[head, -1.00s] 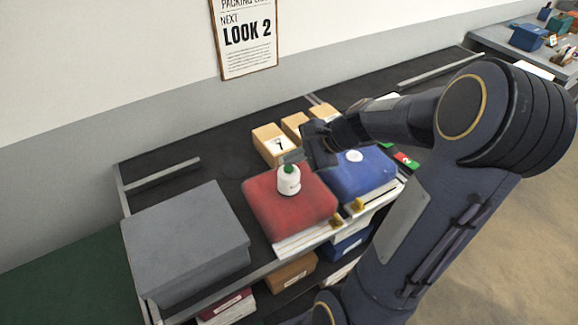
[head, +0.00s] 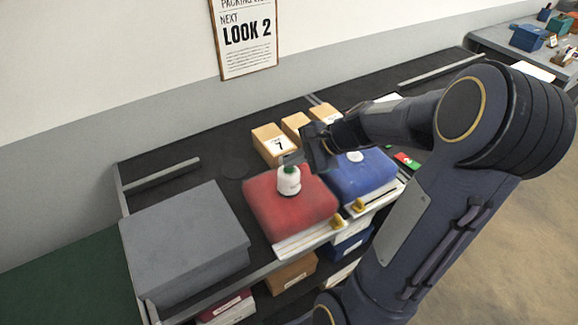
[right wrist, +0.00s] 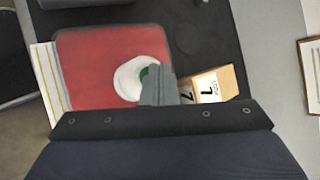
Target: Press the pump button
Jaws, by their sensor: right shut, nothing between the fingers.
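A white pump dispenser (head: 289,184) with a green button (head: 289,169) on top stands upright on a red cushion (head: 262,212). My right gripper (head: 295,160) is shut and empty, close beside the green button on its upper right. In the right wrist view the shut fingers (right wrist: 158,84) overlap the edge of the white dispenser (right wrist: 131,80) and partly cover the green button (right wrist: 143,74). I cannot tell whether they touch it. My left gripper is not in view.
A blue cushion (head: 366,180) with a white round object (head: 355,156) lies right of the red one. Tan numbered boxes (head: 271,146) stand behind. A large grey box (head: 184,240) is at the left. Dark tabletop is free behind it.

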